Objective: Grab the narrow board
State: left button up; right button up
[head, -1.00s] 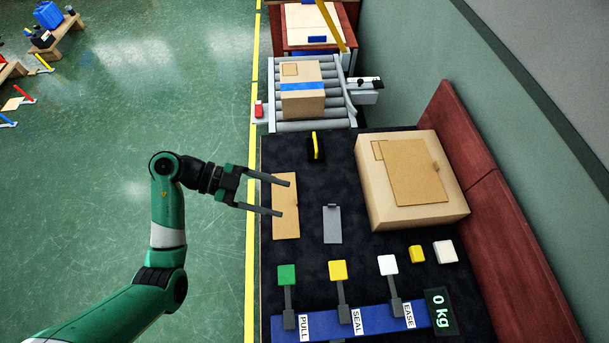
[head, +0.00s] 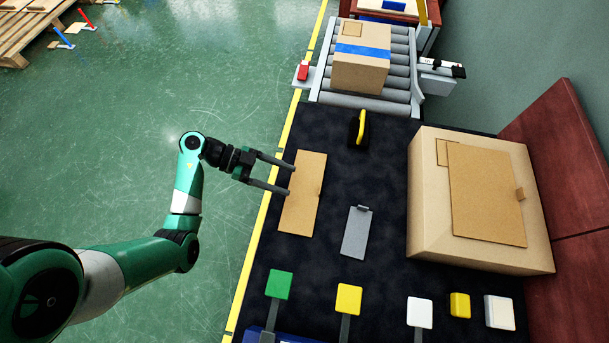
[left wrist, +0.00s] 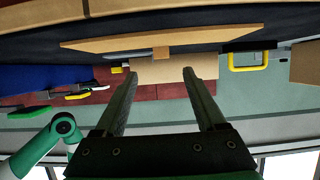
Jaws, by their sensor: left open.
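The narrow board (head: 305,200) is a flat tan panel with a small tab, lying on the dark table near its left edge. In the left wrist view a tan board (left wrist: 110,42) with a tab spans the top, beyond the fingertips. My left gripper (head: 291,179) is open and empty. Its fingertips show at the board's left edge in the head view; the exact height above it is hard to tell. The two fingers also show apart in the left wrist view (left wrist: 159,72). My right gripper is not in view.
A grey plate (head: 356,235) lies right of the board, and a black block with a yellow handle (head: 359,128) behind it. A large carton (head: 430,210) carries a wider board (head: 487,190). Green (head: 279,285), yellow (head: 348,298) and white (head: 420,312) levers stand in front. A roller conveyor (head: 400,75) holds a taped box.

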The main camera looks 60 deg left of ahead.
aim_at(314, 191)
pick_arm(q)
jog(key=b+x, duration=0.1)
jog(key=x, duration=0.2)
jog(key=shift+w+d+f, duration=0.15)
jog(key=shift+f, duration=0.15)
jog(key=shift+w+d, duration=0.2)
jog(key=shift+w, duration=0.1)
jog(key=shift+d+f+b, duration=0.1)
jog(key=shift+f+b, duration=0.05)
jog(key=shift+b, duration=0.35)
jog(key=b+x, duration=0.3)
jog(key=x, duration=0.1)
jog(key=shift+w+f, duration=0.1)
jog(key=shift+f, duration=0.05)
jog(key=shift+w+d, duration=0.25)
jog(key=shift+d, duration=0.05)
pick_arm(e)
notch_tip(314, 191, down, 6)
pick_arm(q)
grip_shut()
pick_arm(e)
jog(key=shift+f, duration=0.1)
